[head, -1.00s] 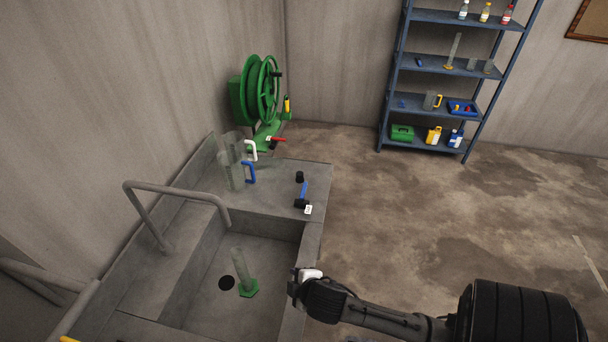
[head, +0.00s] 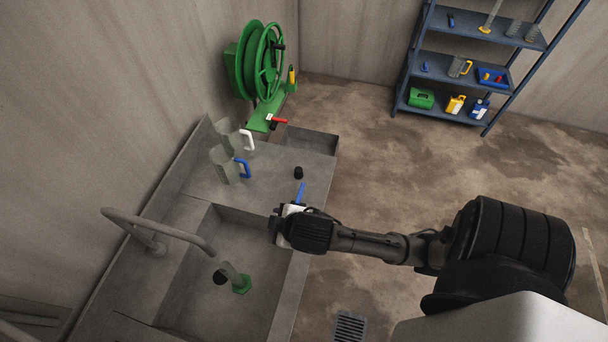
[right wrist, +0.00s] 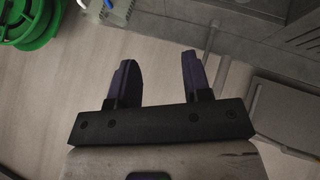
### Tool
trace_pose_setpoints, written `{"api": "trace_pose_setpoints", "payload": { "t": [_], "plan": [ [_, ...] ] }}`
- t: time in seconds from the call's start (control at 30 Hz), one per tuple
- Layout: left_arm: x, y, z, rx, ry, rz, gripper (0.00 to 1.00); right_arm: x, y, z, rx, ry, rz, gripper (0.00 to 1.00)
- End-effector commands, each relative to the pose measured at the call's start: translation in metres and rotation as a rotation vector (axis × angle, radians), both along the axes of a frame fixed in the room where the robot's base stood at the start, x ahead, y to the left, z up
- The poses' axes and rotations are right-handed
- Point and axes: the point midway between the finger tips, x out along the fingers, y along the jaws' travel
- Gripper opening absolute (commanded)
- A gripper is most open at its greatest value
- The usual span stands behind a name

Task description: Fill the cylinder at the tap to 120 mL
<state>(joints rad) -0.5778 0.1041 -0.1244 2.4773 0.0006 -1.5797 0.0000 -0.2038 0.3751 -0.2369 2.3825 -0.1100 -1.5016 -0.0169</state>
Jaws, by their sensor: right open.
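A blue lever (head: 300,192) at the sink's right edge is partly hidden behind my right gripper (head: 273,224). That gripper is above the basin's right rim. In the right wrist view its two fingers (right wrist: 160,78) are apart with nothing between them. My left gripper is not in view.
Clear jugs with a blue handle (head: 242,168) and a white handle (head: 247,139) stand on the ledge near a black knob (head: 298,172). A green hose reel (head: 258,75) with a red lever (head: 279,121) is behind. A blue shelf (head: 455,85) stands at the back right.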

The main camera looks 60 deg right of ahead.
Motion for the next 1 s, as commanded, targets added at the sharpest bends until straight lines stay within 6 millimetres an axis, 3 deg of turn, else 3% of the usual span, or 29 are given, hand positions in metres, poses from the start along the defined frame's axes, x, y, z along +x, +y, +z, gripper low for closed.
{"api": "trace_pose_setpoints", "payload": {
  "t": [0.03, 0.17, 0.23, 0.3, 0.4, 0.57, 0.67, 0.83, 0.87, 1.0],
  "plan": [
    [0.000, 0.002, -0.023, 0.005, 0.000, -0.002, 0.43, 0.030, -0.013, -0.006, -0.097, -0.080, 0.033, 0.45],
    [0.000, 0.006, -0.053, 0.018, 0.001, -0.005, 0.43, 0.103, -0.047, 0.016, -0.427, -0.318, 0.144, 0.45],
    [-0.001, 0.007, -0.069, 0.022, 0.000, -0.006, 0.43, 0.143, -0.064, 0.036, -0.683, -0.466, 0.243, 0.45],
    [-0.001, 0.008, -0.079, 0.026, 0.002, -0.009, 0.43, 0.171, -0.074, 0.055, -0.942, -0.582, 0.366, 0.45],
    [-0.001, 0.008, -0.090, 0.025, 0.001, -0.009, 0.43, 0.197, -0.077, 0.070, -1.298, -0.688, 0.567, 0.45],
    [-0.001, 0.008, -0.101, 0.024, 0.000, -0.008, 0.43, 0.216, -0.073, 0.056, -1.819, -0.742, 0.966, 0.45],
    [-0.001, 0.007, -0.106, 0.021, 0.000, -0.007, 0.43, 0.218, -0.076, 0.027, -2.100, -0.715, 1.265, 0.45],
    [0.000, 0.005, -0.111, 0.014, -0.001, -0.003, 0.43, 0.205, -0.101, -0.045, -2.445, -0.604, 1.875, 0.45],
    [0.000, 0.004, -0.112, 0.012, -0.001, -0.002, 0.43, 0.201, -0.108, -0.058, 2.334, 0.546, -1.877, 0.45],
    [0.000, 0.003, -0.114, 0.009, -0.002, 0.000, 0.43, 0.172, -0.150, -0.114, 1.815, 0.354, -1.853, 0.45]
  ]
}}
